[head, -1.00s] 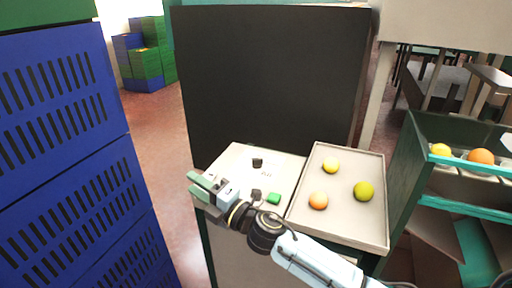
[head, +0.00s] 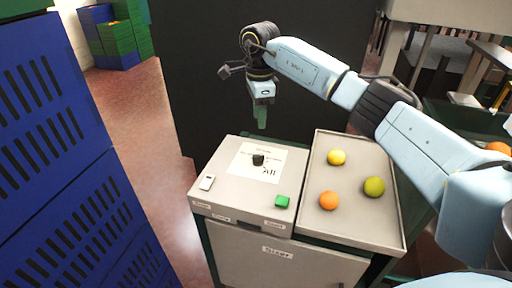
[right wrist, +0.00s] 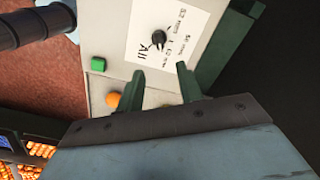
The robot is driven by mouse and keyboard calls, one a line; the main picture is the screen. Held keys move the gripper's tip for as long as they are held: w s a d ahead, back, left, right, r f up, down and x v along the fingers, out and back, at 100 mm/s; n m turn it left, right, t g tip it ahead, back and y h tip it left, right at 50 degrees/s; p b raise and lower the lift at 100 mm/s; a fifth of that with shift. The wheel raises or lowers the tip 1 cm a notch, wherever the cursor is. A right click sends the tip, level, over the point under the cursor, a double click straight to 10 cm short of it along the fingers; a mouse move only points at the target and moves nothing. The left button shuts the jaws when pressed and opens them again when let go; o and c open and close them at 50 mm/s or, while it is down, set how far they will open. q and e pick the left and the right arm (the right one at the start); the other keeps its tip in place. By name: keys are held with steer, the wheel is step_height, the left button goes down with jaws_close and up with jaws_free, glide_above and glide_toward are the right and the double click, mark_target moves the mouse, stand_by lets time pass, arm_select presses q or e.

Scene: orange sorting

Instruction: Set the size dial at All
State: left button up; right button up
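The size dial (head: 258,160) is a small black knob on a white label sheet on top of a grey control box (head: 228,205). Printed marks surround it, with a large "All" (head: 266,172) at its near right. In the right wrist view the dial (right wrist: 158,40) and "All" (right wrist: 121,50) also show. I cannot tell which mark the dial points at. My right gripper (head: 262,122) hangs fingers down above the box's back edge, beyond the dial and apart from it. Its two green fingers (right wrist: 160,80) are spread and empty. My left gripper is not in view.
A green button (head: 282,202) and a white switch (head: 207,183) sit on the box. A tray (head: 318,226) to the right holds several round fruits. A dark panel (head: 200,70) stands behind. Blue crates (head: 50,150) stand at the left.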

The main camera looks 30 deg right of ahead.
mark_target(259, 155)
step_height(259, 155, down, 13)
steer(key=shift+s+f+p, duration=0.1)
steer(key=shift+p, duration=0.35)
steer(key=shift+c, duration=0.5)
jaws_close()
